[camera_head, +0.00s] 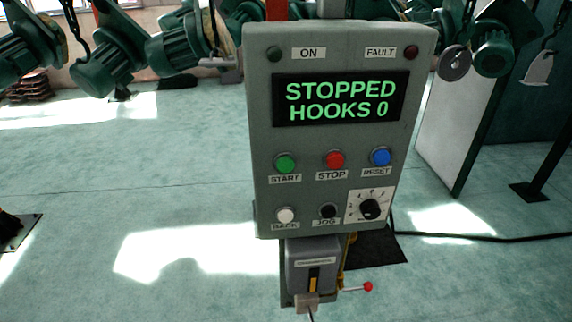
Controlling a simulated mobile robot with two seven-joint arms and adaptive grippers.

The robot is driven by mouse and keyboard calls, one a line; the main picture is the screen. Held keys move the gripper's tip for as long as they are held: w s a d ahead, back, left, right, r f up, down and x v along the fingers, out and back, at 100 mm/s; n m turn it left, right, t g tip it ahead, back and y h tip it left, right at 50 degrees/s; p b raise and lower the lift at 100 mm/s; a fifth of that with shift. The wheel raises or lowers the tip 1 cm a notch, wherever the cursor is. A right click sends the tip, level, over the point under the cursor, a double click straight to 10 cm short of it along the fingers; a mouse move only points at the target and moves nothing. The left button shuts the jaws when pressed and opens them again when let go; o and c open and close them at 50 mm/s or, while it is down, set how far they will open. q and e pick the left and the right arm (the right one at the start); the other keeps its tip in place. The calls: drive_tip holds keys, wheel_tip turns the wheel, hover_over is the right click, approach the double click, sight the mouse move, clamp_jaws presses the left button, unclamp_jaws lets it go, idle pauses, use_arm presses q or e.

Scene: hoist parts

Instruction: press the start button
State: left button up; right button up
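A grey control box (345,225) stands upright in the middle of the head view, slightly tilted in the picture. Its green start button (285,162) is at the left of the upper button row, with a START label below it. The red stop button (335,159) and the blue reset button (381,156) are to its right. The display (338,99) reads STOPPED, HOOKS 0 in green. The ON lamp (274,53) and the FAULT lamp (411,52) both look dark. Neither of my grippers shows in this view.
Below are a white button (286,216), a black JOG button (327,212), a rotary knob (371,209) and a lower box (312,265) with a red-tipped lever (367,286). Green motor-like parts (110,62) hang behind. A cable (480,236) crosses the floor at right. Floor at left is mostly clear.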

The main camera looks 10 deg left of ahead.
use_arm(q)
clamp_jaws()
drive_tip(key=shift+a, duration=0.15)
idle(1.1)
